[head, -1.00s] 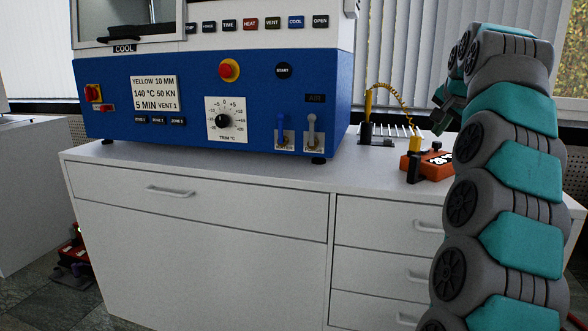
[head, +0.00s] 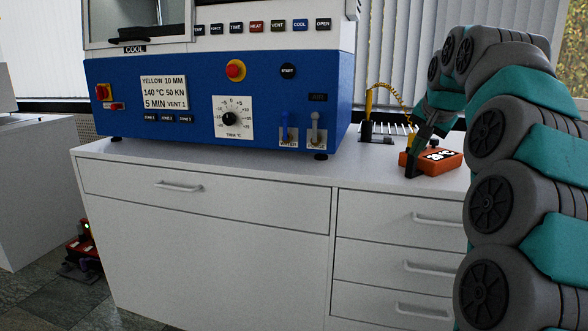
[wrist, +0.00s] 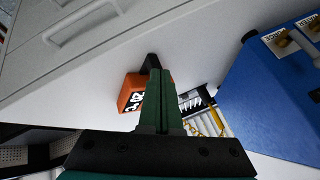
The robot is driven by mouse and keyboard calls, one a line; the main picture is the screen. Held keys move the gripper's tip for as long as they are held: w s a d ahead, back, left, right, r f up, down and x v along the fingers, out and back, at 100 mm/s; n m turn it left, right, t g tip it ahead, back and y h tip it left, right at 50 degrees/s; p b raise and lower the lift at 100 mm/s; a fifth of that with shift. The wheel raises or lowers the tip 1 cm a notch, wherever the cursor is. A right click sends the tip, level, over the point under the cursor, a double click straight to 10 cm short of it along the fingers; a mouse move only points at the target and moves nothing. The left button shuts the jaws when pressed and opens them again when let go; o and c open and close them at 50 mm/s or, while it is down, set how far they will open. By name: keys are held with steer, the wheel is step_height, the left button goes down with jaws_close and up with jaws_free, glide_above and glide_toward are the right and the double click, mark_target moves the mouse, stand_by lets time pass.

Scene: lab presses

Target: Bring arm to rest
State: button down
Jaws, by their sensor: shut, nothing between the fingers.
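My arm rises along the right side of the head view and bends over at the top. My gripper (head: 424,134) hangs down from it, just above the left end of an orange meter (head: 440,161) on the white counter (head: 340,172). In the wrist view the green fingers (wrist: 162,78) lie together with nothing between them. The orange meter (wrist: 131,94) shows just beyond the fingertips, partly covered by them. I cannot tell whether the fingers touch it.
A blue press (head: 200,100) stands on the counter to the left. A yellow coiled cord (head: 385,88) runs from a dark stand (head: 375,132) behind my gripper. Drawers (head: 400,218) front the counter. A red device (head: 84,252) sits on the floor at left.

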steer(key=s+a+f+n+g, duration=0.2)
steer(key=s+a+f+n, duration=0.1)
steer(key=s+a+f, duration=0.45)
steer(key=s+a+f+n+g, duration=0.1)
steer(key=s+a+f+g, duration=0.1)
steer(key=s+f, duration=0.5)
steer(key=s+a+f+n+g+p, duration=0.1)
steer(key=s+f, duration=0.7)
steer(key=s, duration=1.1)
steer(key=s+a+f+n+g, duration=0.2)
steer(key=s+f, duration=0.5)
steer(key=s, duration=0.6)
steer(key=shift+s+a+f+n+g, duration=0.3)
steer(key=shift+n+g, duration=0.3)
steer(key=shift+g, duration=0.6)
